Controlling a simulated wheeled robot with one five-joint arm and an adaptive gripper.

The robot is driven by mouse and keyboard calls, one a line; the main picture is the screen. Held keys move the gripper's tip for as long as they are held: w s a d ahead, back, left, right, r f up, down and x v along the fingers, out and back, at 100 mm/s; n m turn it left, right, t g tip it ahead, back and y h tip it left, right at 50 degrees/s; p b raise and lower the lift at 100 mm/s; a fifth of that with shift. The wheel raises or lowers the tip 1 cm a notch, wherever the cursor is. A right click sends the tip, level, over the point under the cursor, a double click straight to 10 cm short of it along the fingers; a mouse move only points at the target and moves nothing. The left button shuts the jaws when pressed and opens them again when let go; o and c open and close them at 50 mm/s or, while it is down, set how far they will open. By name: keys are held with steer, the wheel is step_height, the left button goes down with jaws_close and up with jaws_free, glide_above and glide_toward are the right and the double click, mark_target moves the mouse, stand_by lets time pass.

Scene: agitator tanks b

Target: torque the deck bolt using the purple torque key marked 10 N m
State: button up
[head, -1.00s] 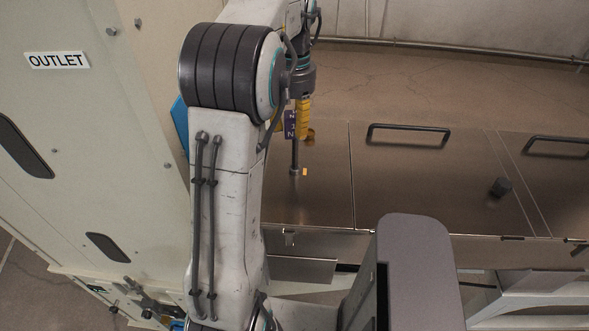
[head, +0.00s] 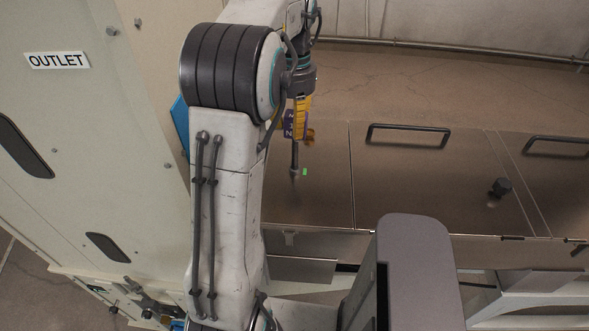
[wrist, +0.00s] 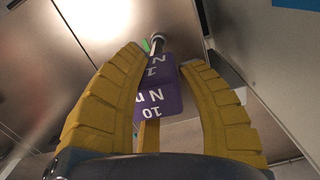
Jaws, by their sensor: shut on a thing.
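The purple torque key (head: 289,124) is held upright in my gripper (head: 303,108), its dark shaft pointing down at the steel deck (head: 325,185). In the wrist view the key's purple tag (wrist: 158,100) reads 10 N m and lies between the yellow fingers of my gripper (wrist: 160,58), which are shut on the key. The shaft's socket end (wrist: 157,38) is at the deck beside a small green mark (head: 305,172). The deck bolt is not distinct; the socket end hides that spot, and I cannot tell whether it is seated on the bolt.
A dark knob (head: 501,187) stands on the deck to the right. Deck panels carry bar handles, one (head: 408,134) near the middle. A pale cabinet with an OUTLET label (head: 57,60) stands close on the left.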

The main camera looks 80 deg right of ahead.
mark_target(293, 114)
stand_by(0.4)
steer(key=shift+r, duration=1.55)
stand_by(0.6)
steer(key=shift+r, duration=2)
steer(key=shift+a, duration=0.1)
